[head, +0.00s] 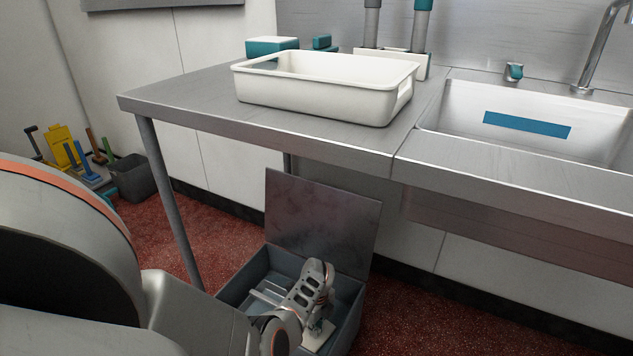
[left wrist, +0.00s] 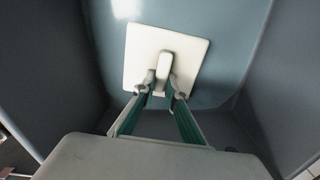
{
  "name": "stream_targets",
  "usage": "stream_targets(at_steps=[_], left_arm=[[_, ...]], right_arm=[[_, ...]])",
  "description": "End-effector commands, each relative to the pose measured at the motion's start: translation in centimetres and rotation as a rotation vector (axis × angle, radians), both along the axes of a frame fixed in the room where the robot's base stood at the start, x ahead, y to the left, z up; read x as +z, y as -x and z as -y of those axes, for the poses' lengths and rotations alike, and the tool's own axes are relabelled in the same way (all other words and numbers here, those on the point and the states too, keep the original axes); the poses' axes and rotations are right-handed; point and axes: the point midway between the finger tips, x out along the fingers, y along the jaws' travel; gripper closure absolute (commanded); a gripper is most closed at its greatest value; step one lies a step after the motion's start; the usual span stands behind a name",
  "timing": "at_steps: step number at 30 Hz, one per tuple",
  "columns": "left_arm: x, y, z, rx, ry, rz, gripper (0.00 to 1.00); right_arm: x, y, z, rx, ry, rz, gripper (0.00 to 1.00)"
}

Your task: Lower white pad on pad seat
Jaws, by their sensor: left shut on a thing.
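The white pad (left wrist: 192,52) is a flat square plate with a raised handle block in its middle. My left gripper (left wrist: 160,86) is shut on that handle, one finger on each side. In the head view the left gripper (head: 318,318) reaches down into the open grey box (head: 352,318) under the table, and part of the pad (head: 318,338) shows below it. The pad is over the blue-grey inside of the box; I cannot tell whether it touches the bottom. I cannot make out a separate pad seat. My right gripper is not in view.
The box's raised lid (head: 322,222) stands behind the gripper, and its walls are close around the pad. The steel table (head: 190,100) is above, with a white tub (head: 315,100) on it. A table leg (head: 168,200) stands left of the box. A sink (head: 470,110) is at right.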

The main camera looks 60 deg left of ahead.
Motion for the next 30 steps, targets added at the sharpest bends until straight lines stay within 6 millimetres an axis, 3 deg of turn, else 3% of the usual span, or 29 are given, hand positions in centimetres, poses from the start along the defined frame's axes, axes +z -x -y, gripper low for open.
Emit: stream_targets(at_steps=[1, 3, 17, 23, 30], left_arm=[[0.0, 0.0, 0.0, 0.0, 0.0, 0.001, 0.86], [0.0, 0.0, -0.1, 0.001, 0.0, 0.001, 0.69], [0.4, 0.0, 0.0, 0.001, -0.002, 0.002, 0.69], [2.2, -0.1, 0.0, 0.001, -0.002, 0.003, 0.69], [5.9, -0.1, -0.1, 0.002, -0.003, 0.003, 0.69]], right_arm=[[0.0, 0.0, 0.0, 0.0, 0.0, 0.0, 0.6], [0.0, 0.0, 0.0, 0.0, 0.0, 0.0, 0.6], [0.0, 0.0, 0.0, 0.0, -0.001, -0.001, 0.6], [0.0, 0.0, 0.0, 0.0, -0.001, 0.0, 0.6], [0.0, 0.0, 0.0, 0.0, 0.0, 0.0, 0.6]])
